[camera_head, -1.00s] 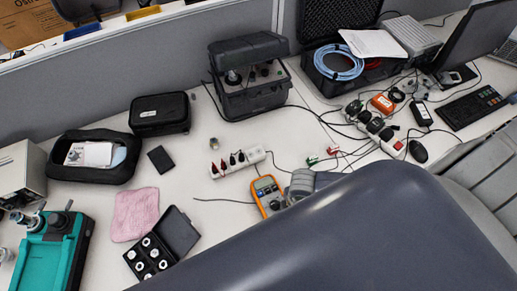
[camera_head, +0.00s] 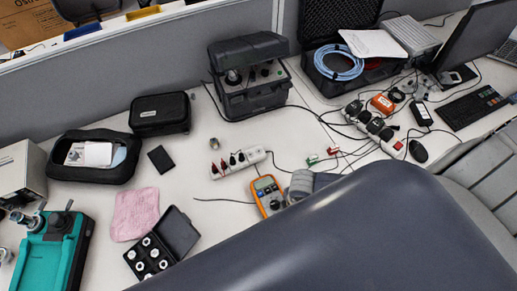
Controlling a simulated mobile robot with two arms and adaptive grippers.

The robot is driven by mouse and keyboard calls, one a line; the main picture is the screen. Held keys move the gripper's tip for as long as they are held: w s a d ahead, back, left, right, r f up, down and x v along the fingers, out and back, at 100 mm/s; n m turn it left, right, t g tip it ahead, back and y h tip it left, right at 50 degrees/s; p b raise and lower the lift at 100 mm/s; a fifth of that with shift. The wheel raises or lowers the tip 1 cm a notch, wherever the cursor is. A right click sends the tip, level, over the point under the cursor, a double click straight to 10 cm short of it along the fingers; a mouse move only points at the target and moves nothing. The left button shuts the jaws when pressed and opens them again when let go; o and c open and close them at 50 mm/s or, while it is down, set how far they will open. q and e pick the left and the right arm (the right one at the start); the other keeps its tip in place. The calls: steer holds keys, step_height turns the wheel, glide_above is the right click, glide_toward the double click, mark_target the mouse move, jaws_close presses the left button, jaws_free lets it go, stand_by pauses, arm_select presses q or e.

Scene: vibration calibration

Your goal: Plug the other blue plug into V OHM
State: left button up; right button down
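The orange multimeter (camera_head: 268,191) lies on the white table with its display showing. Its lower part and sockets, including any V OHM socket, are hidden behind my large dark arm link (camera_head: 350,235). A grey rounded part (camera_head: 301,184) sits right beside the multimeter; I cannot tell whether it belongs to my arm. I cannot make out a blue plug. Red and black plugs stand in a white power strip (camera_head: 257,154) behind the multimeter. Small red and green clips (camera_head: 312,160) lie to its right.
A black instrument case (camera_head: 250,100) stands at the back. Pink cloth (camera_head: 134,212) and an open black weight box (camera_head: 180,232) lie at left. A second power strip (camera_head: 395,148) with adapters and cables is at right. Clear table lies left of the multimeter.

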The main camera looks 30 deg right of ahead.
steer(key=shift+f, duration=0.1)
steer(key=c, duration=1.5)
jaws_free()
steer(key=shift+r+p, duration=1.2)
steer(key=shift+r, duration=1.3)
